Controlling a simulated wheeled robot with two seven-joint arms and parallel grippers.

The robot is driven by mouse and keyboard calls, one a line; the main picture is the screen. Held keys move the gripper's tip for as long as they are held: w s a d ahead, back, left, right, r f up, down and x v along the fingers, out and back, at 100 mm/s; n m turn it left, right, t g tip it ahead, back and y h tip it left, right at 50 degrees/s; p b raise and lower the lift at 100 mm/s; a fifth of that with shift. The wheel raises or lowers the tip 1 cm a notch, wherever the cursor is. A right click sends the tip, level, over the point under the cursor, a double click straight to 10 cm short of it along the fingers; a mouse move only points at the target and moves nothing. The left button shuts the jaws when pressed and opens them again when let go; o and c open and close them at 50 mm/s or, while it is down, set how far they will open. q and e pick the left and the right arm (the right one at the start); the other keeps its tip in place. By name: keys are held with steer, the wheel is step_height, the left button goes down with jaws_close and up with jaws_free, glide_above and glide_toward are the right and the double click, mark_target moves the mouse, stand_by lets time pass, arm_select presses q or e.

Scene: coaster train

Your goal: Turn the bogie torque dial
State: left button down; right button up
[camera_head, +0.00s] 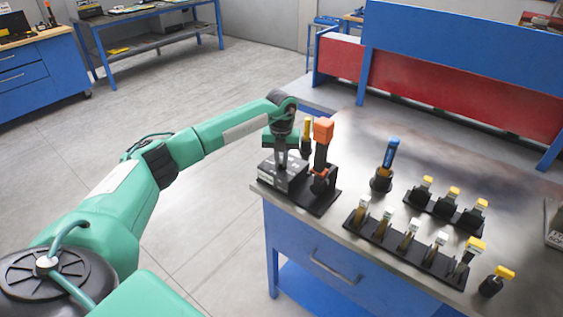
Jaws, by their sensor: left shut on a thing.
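A dark grey box (270,176) with light markings on its front stands at the left end of a black base plate (322,204), near the left corner of the metal workbench. My left gripper (282,161) points down over the top of this box. Its fingers are shut on the small bogie torque dial there, and the fingers mostly hide it. The dial's setting cannot be read at this size. My right gripper is not in view.
An orange-topped tool (323,131) stands upright close right of the gripper, with a yellow-topped one (306,135) behind. A blue-handled tool (388,152) and black racks (404,246) of yellow- and white-topped pieces occupy the workbench (345,143) further right.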

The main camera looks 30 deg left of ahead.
arm_select(q)
steer(key=m+b, duration=0.1)
steer(key=m, duration=0.2)
steer(key=shift+a+b, duration=0.1)
steer(key=shift+b, duration=0.2)
steer(key=shift+a+m+b, duration=0.1)
steer(key=shift+m+b, duration=0.45)
steer(key=shift+m, duration=1.05)
steer(key=shift+r, duration=0.1)
steer(key=c, duration=1.4)
jaws_free()
steer(key=shift+c, duration=0.2)
